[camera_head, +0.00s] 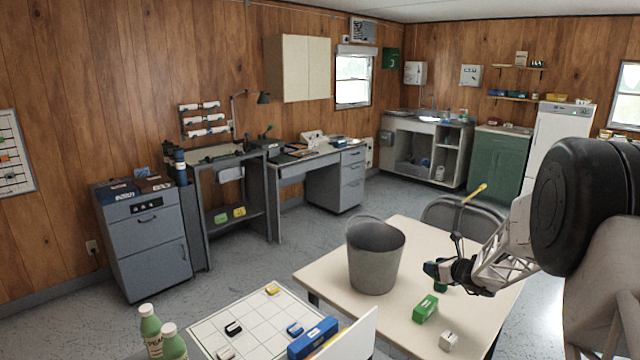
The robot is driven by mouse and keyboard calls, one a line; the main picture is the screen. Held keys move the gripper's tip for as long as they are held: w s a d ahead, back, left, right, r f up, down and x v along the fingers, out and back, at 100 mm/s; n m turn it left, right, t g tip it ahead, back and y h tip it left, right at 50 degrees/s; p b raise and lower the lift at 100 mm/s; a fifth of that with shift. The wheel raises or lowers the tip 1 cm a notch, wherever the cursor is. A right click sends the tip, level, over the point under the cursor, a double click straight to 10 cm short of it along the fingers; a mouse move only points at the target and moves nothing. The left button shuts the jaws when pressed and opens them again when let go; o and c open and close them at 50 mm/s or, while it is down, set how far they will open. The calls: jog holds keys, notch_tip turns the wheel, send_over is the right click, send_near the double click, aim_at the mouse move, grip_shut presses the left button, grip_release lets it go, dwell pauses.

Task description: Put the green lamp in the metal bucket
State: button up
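The grey metal bucket (375,262) stands upright on the cream table, with its handle at the back of the rim. My gripper (436,272) is right of the bucket, above the table and apart from the bucket. A small dark green thing (440,289) shows at the underside of the gripper; it may be the green lamp, but it is too small and partly hidden to tell. I cannot tell whether the fingers are closed on it. A bright green box-shaped thing (425,309) lies on the table just below and in front of the gripper.
The cream table (330,276) also bears a small whitish block (448,341) near its front. A chair (462,217) stands behind it. A gridded white board (262,325) with small blocks, a blue box (312,338) and green-bodied bottles (151,330) are at front left.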

jog(key=a+r, duration=0.1)
jog(key=w+a+r, duration=0.1)
jog(key=shift+a+r+m+t+h, duration=0.1)
jog(key=shift+a+m+t+h, duration=0.2)
jog(key=shift+a+m, duration=0.1)
jog(key=a+r+m+t+h, duration=0.1)
jog(key=a+r+m+h, duration=0.3)
jog(key=a+r, duration=0.8)
jog(key=shift+w+a+r+m+h, duration=0.3)
jog(key=shift+a+h, duration=0.4)
jog(key=shift+a, duration=1.25)
jog(key=shift+a+f, duration=0.1)
